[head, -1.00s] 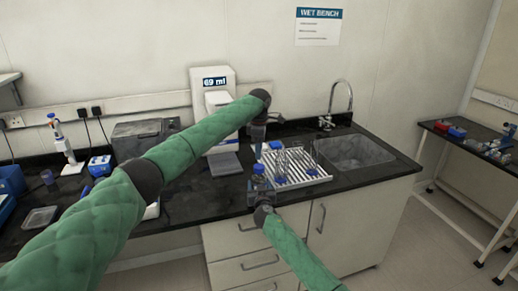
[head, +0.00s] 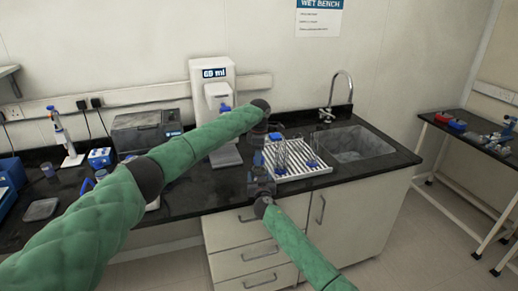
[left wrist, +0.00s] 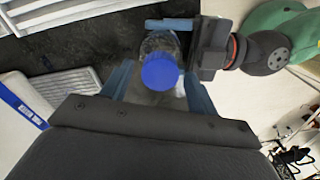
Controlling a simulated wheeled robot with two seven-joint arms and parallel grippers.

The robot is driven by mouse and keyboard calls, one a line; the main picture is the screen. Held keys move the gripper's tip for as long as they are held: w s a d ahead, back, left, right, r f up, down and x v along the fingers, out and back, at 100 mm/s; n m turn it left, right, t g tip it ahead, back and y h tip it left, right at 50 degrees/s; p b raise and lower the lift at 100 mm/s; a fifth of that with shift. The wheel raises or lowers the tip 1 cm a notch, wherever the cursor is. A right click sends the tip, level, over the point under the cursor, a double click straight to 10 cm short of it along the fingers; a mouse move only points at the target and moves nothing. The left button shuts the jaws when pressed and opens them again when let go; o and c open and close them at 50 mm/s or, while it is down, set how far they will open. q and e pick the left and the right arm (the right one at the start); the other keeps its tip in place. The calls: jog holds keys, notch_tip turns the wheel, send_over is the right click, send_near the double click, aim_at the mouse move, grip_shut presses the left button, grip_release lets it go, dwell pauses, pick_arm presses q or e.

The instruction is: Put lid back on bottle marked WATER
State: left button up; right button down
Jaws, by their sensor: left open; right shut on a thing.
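A clear bottle with a blue lid (left wrist: 160,72) on its top shows in the left wrist view; the lid looks seated, but whether it is tight I cannot tell. In the head view the bottle is mostly hidden between my grippers, and no WATER marking is readable. My right gripper (head: 262,186) is shut on the bottle and holds it in front of the bench edge. My left gripper (head: 258,158) is over the bottle top. Its blue fingers (left wrist: 160,85) are open, one on each side of the lid.
A white drying rack (head: 300,168) with glassware and blue caps stands just behind the grippers. The sink (head: 350,145) is to its right. A white dispenser (head: 212,75) with a display stands behind my left forearm.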

pick_arm(q)
jog(key=shift+f, duration=0.45)
jog(key=c, duration=1)
